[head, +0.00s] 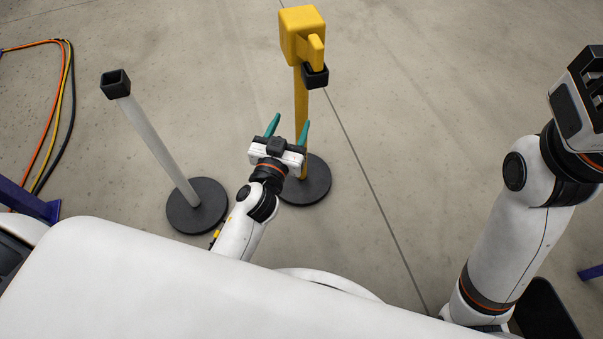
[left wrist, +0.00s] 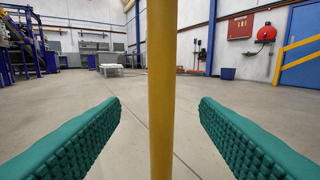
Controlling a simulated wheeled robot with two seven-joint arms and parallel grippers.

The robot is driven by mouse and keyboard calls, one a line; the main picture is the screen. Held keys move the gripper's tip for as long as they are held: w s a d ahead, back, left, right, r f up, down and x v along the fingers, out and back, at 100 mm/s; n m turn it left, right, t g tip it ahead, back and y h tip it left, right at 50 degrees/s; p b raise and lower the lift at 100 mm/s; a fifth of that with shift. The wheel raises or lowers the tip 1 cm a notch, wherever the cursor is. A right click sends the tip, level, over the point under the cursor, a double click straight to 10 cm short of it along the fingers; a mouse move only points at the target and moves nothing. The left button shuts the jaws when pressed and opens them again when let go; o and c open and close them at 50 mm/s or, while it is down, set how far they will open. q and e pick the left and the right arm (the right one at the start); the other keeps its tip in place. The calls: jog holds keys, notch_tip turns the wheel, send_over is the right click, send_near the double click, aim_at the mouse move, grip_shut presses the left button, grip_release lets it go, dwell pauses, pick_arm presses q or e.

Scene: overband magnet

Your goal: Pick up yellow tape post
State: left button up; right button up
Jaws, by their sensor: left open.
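The yellow tape post (head: 301,110) stands upright on a round black base (head: 312,186), with a yellow head and a small black block at its top. My left gripper (head: 287,125) is open at the lower half of the pole, its two green fingertips pointing away from me. In the left wrist view the yellow pole (left wrist: 162,90) runs upright in the gap between the two green finger pads (left wrist: 160,112), with clear space on both sides. My right arm (head: 510,220) is at the right; its fingertips cannot be made out.
A grey post (head: 158,150) with a black square top and round black base stands to the left. Orange, yellow and black cables (head: 62,110) lie on the floor at far left, near a blue frame (head: 28,200). The concrete floor right of the yellow post is clear.

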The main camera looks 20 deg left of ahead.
aim_at(298, 107)
pick_arm(q)
jog(key=w, duration=0.4)
jog(key=shift+w, duration=0.4)
jog(key=shift+w+d+r, duration=0.1)
jog(key=shift+w, duration=2.5)
jog(key=c, duration=1.1)
jog(key=shift+w+r, duration=0.1)
jog(key=shift+r, duration=0.25)
grip_shut()
